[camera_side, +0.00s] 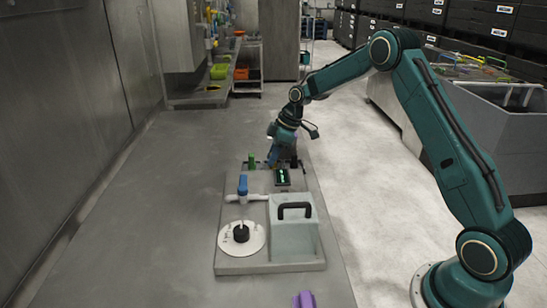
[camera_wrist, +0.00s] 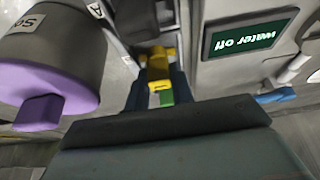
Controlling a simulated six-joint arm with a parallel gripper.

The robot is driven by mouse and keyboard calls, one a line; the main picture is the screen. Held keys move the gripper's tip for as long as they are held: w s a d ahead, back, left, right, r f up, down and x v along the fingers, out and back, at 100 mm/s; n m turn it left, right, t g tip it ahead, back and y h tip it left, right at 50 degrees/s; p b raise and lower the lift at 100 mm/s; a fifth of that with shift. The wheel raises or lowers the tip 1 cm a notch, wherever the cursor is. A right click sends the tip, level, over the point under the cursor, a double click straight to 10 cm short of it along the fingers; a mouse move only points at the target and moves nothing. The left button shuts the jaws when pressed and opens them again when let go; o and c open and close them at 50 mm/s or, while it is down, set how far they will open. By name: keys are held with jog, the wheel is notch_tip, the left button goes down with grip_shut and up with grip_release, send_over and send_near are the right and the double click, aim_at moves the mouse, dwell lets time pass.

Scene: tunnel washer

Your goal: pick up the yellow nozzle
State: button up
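The yellow nozzle (camera_wrist: 158,68) shows in the wrist view, upper middle, with a small green part (camera_wrist: 166,98) at its near end. My gripper (camera_wrist: 160,84) has its two dark blue fingers on either side of the nozzle. The gaps are very narrow, and I cannot tell whether the fingers touch it. In the side view my gripper (camera_side: 284,158) is low at the far end of the grey panel, behind the small display. The nozzle cannot be made out there.
A purple-lidded container (camera_wrist: 50,70) is close on the left. On the panel (camera_side: 232,265) stand a blue valve (camera_side: 242,185), a black-knobbed disc (camera_side: 241,240) and a handled box (camera_side: 294,238).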

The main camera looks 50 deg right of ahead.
jog(key=c, duration=0.3)
jog(key=shift+c, duration=0.2)
notch_tip(320, 180, up, 20)
dwell(0.6)
jog(key=shift+a, duration=0.1)
dwell(0.7)
